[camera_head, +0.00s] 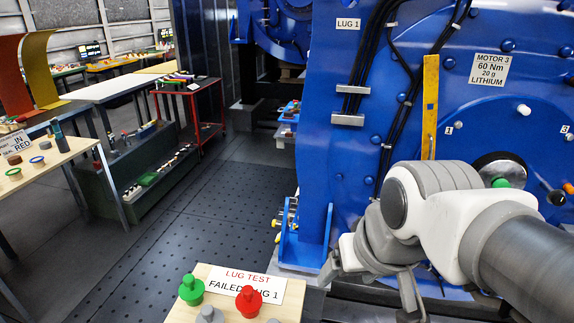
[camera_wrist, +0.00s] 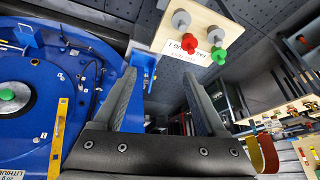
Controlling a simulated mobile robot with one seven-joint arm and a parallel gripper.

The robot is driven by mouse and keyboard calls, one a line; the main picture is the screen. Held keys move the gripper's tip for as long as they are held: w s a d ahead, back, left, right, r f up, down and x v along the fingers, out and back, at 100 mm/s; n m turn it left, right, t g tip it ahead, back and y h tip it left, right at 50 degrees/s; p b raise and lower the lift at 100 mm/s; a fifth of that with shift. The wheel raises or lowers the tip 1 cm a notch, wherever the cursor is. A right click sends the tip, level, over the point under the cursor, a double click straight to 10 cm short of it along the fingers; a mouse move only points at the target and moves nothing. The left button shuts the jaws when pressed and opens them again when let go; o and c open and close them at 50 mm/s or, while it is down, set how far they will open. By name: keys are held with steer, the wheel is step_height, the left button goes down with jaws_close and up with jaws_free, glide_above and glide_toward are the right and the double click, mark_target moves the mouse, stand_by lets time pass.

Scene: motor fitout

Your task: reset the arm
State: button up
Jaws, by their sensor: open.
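My gripper (camera_head: 370,283) hangs at the end of my bent arm, in front of the blue motor (camera_head: 465,75) and to the right of a small wooden board (camera_head: 186,316). In the wrist view my gripper (camera_wrist: 158,78) shows two dark fingers spread apart with nothing between them. It is open and empty. My arm covers part of the motor's lower face.
The board carries a green knob (camera_head: 191,290), a red knob (camera_head: 249,301) and a "LUG TEST FAILED LUG 1" card (camera_head: 243,284). A yellow bar (camera_head: 430,105) stands against the motor. A table (camera_head: 60,160) is at left. The dark floor (camera_head: 225,205) between is clear.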

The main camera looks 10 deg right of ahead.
steer(key=shift+s+d+r+h, duration=0.2)
steer(key=shift+s+d, duration=0.1)
steer(key=shift+s, duration=0.2)
steer(key=shift+s+d+r+h, duration=0.15)
steer(key=shift+s+d+h, duration=0.1)
steer(key=shift+s, duration=0.25)
stand_by(0.8)
